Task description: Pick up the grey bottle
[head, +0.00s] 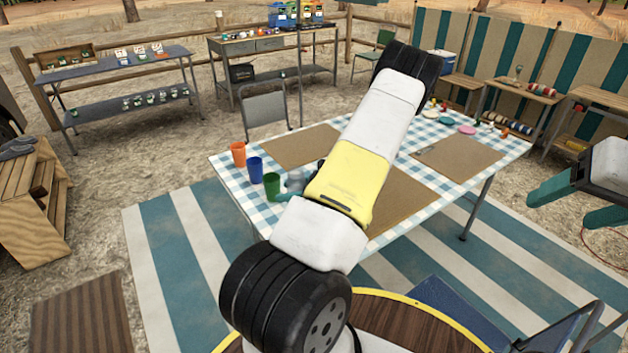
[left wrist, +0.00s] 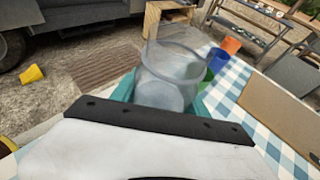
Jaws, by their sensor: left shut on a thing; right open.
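The grey bottle (left wrist: 168,82) looks see-through and wide-mouthed in the left wrist view. It stands between the teal fingers of my left gripper (left wrist: 165,92), which is shut on it. In the head view a part of the grey bottle (head: 295,181) shows beside the green cup, at the left edge of my arm. My arm hides the rest of it and most of the left gripper there. I cannot tell whether its base touches the table. My right gripper (head: 578,206) is open and empty at the right edge of the head view, its teal fingers apart.
A green cup (head: 272,187), a blue cup (head: 255,170) and an orange cup (head: 238,154) stand in a row left of the bottle on the checked table (head: 225,168). Brown mats (head: 455,158) cover parts of the table. A grey chair (head: 265,108) stands behind it.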

